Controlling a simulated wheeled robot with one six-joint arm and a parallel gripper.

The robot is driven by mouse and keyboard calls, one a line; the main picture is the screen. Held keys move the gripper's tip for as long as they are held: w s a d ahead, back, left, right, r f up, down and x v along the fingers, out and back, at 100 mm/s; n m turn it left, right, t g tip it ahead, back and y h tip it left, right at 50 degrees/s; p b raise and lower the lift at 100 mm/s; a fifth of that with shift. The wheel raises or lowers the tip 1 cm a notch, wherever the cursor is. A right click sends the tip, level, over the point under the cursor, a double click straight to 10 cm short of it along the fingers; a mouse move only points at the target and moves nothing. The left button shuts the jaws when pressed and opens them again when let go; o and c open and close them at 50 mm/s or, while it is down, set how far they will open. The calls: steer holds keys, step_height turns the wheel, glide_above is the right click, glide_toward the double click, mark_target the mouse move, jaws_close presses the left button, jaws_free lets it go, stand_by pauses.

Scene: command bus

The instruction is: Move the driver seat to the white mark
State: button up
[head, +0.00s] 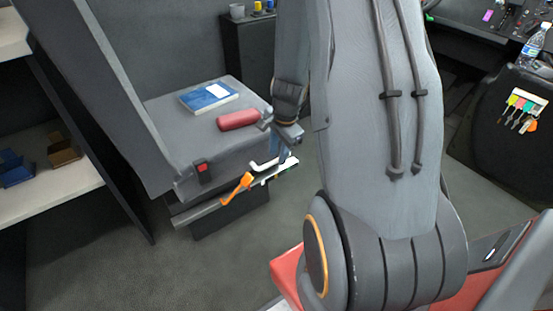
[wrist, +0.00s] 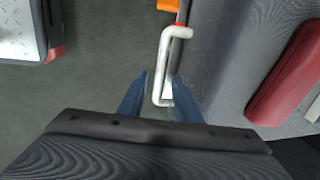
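The driver seat (head: 205,130) is grey, with its backrest at the left, and stands on a dark base with a rail along its front side. A white bar handle (head: 264,163) and an orange lever (head: 238,188) are at its near edge. My gripper (head: 284,155) is beside the handle, partly hidden by my arm. In the wrist view my gripper's blue fingers (wrist: 160,85) are apart, and the lower part of the white handle (wrist: 160,60) lies between them. I cannot tell whether they touch it. I cannot make out the white mark for certain.
A blue book (head: 208,97) and a red cylinder (head: 238,119) lie on the seat. A shelf (head: 60,190) with small bins is at left. The dashboard (head: 475,35) with a bottle (head: 534,45) is at right. Grey floor (head: 150,265) is clear in front of the seat.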

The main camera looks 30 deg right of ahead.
steer(key=shift+w+f+b, duration=0.2)
steer(key=shift+f+b, duration=0.15)
steer(key=shift+f, duration=0.45)
jaws_close()
steer(key=d+p, duration=0.1)
steer(key=d, duration=0.5)
steer(key=shift+p, duration=0.4)
jaws_free()
steer(key=shift+a, duration=0.1)
